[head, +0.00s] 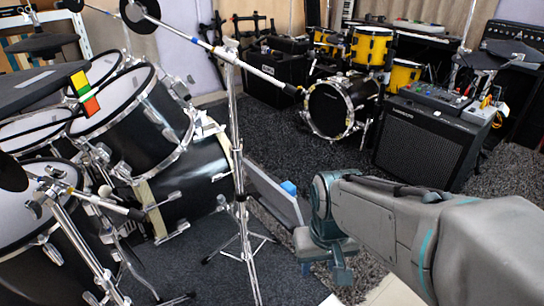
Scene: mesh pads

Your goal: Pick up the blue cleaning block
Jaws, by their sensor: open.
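A small blue block (289,187), which looks like the cleaning block, is left of my wrist in the head view. It sits at the upper edge of a grey slanted panel (272,196) beside the big black drum. My gripper (325,270) hangs low, pointing down, below and to the right of the blue block and apart from it in the picture. Its jaws are open, and I see nothing between them. My arm covers the floor to the right of the gripper.
A chrome stand (238,165) rises left of the block, its tripod legs spread on the floor. A black drum set (130,120) fills the left. A black amplifier (425,143) and yellow drums (371,47) stand behind. Dark carpet (300,160) lies open between them.

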